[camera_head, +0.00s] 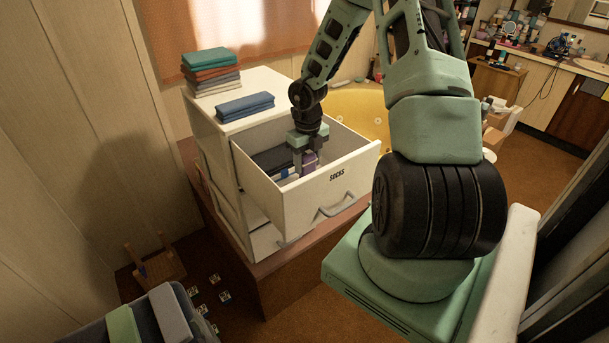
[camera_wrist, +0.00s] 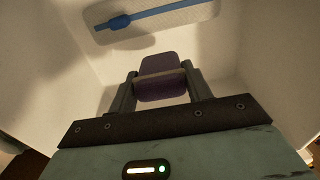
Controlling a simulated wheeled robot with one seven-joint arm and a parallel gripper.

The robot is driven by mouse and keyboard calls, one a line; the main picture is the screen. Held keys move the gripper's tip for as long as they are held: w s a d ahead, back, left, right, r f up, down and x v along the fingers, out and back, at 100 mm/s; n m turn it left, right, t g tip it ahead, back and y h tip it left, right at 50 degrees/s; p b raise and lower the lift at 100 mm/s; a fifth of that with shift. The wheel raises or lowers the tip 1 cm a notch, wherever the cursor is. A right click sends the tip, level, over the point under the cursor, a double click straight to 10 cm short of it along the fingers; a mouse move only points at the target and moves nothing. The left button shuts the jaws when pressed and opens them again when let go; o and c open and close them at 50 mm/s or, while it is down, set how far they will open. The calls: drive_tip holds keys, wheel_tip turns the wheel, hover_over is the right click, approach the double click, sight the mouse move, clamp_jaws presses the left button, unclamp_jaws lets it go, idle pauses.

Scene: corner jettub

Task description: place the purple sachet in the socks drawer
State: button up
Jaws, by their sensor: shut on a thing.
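The drawer labelled SOCKS (camera_head: 337,178) is pulled out from the white cabinet. My gripper (camera_head: 306,160) reaches down inside it, near the front panel. The purple sachet (camera_head: 309,158) is between my fingers in the head view, partly hidden by the gripper. In the wrist view the purple sachet (camera_wrist: 160,78) sits between the two fingertips of my gripper (camera_wrist: 161,88), which is shut on it. Pale drawer walls surround it there. I cannot tell whether the sachet touches the drawer floor.
Dark folded cloth (camera_head: 272,158) lies in the drawer's back left. A pale item with a blue strip (camera_wrist: 150,18) lies ahead of the sachet. Folded stacks (camera_head: 211,72) and a blue cloth (camera_head: 245,105) rest on the cabinet top. A lower drawer (camera_head: 268,241) also sticks out.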

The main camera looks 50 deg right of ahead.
drive_tip(key=shift+f, duration=2.45)
drive_tip(key=shift+f, duration=0.1)
drive_tip(key=o, duration=1)
drive_tip(key=shift+o, duration=0.2)
